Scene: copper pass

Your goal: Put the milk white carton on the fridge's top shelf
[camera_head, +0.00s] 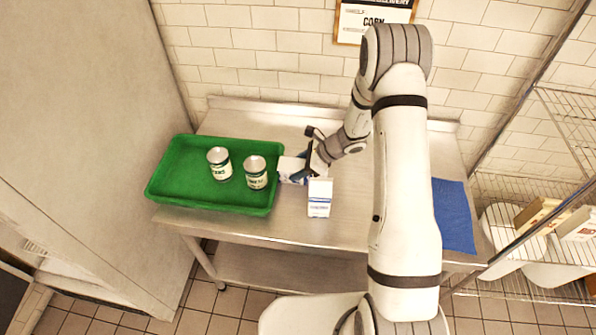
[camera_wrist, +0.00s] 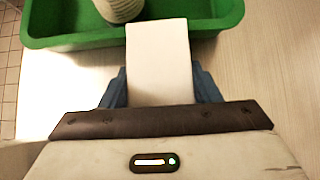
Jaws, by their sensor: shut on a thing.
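My gripper (camera_head: 307,169) is over the steel table, its fingers pointing left toward the green tray. It is shut on a white carton (camera_head: 290,166), which lies beside the tray's right edge in the head view. In the wrist view, this white carton (camera_wrist: 159,55) sits between the blue fingers of my gripper (camera_wrist: 160,85) and reaches up to the tray's rim. A second white carton with blue print (camera_head: 320,198) stands upright on the table just in front of my gripper. I cannot clearly identify the fridge or its top shelf.
The green tray (camera_head: 163,192) holds two labelled cans (camera_head: 219,163) and (camera_head: 255,172). A blue mat (camera_head: 453,215) lies at the table's right end. A wire rack (camera_head: 520,187) with boxes stands at the right. A tall pale panel (camera_head: 85,130) fills the left side.

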